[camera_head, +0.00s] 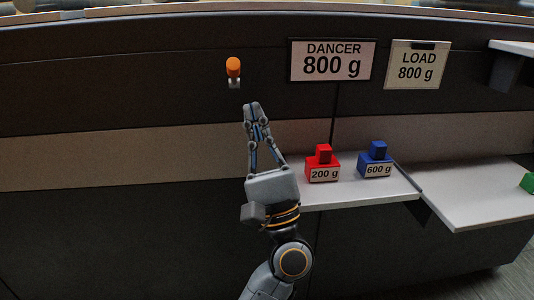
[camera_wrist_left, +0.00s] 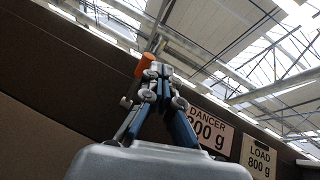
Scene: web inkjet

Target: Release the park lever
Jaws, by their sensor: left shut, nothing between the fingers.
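The park lever (camera_head: 233,68) is a small orange knob on a short grey mount on the dark machine panel, left of the signs. It also shows in the left wrist view (camera_wrist_left: 147,65), partly behind the fingers. My left gripper (camera_head: 252,105) is shut and empty. In the head view its fingertips point up, a little below and right of the lever. In the left wrist view the fingertips (camera_wrist_left: 161,68) appear just right of the orange knob. I cannot tell whether they touch it. My right gripper is not in view.
A DANCER 800 g sign (camera_head: 332,62) and a LOAD 800 g sign (camera_head: 415,64) are on the panel. A shelf (camera_head: 350,195) holds a red 200 g weight (camera_head: 322,160) and a blue 600 g weight (camera_head: 376,157). Another shelf (camera_head: 475,195) at right has a green block (camera_head: 528,182).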

